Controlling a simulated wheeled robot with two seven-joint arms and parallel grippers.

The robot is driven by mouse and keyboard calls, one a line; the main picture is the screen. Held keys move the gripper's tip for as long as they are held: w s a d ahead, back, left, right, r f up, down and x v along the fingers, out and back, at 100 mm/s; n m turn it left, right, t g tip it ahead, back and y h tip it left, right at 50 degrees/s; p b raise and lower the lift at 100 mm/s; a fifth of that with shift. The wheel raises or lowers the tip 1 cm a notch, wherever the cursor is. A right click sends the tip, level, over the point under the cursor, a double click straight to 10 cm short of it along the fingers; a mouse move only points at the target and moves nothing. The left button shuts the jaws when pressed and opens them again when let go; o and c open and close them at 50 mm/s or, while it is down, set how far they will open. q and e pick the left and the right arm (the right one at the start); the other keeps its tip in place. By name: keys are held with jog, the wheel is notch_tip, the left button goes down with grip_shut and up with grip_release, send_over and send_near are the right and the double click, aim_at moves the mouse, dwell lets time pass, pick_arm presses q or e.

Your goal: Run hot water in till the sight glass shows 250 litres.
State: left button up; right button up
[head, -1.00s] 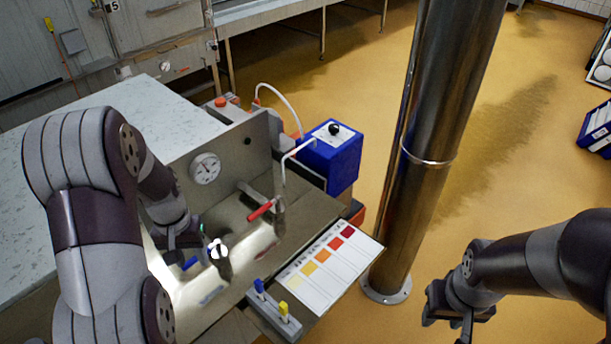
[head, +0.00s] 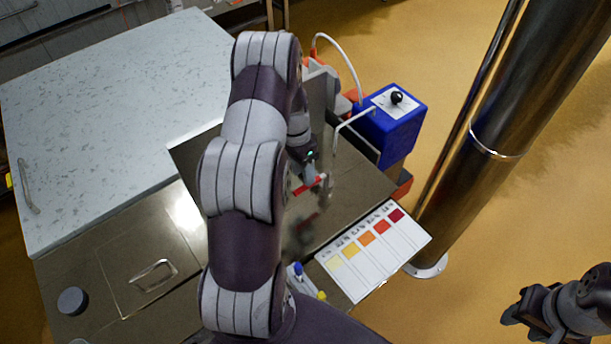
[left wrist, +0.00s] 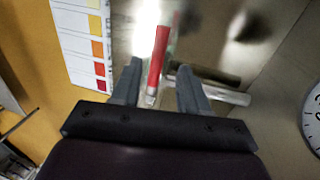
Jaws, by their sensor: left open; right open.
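A red-handled lever (head: 308,186) on a steel pipe sits over the steel unit (head: 355,195). In the left wrist view the red handle (left wrist: 159,52) lies between the two fingers of my left gripper (left wrist: 157,78), which is open and not closed on it. In the head view my left gripper (head: 312,177) is just above the lever, partly hidden by my arm. My right gripper (head: 518,318) is open and empty at the lower right, over the floor. I cannot make out a sight glass or its level. A dial (left wrist: 314,118) shows partly at the wrist view's right edge.
A blue box (head: 390,125) with a black knob stands behind the unit. A colour chart (head: 372,250) lies at its right edge, beside a steel column (head: 495,130). A pale speckled worktop (head: 110,120) is on the left. Blue and yellow pegs (head: 298,270) stand in front.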

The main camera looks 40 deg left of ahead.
aim_at(304, 186)
pick_arm(q)
jog(key=x, duration=0.3)
jog(key=shift+s+d, duration=0.15)
jog(key=shift+s, duration=0.15)
jog(key=shift+w+f, duration=0.15)
pick_arm(e)
jog(key=shift+s+r, duration=0.2)
jog(key=shift+r, duration=0.2)
pick_arm(q)
grip_shut()
pick_arm(e)
jog(key=shift+d, duration=0.1)
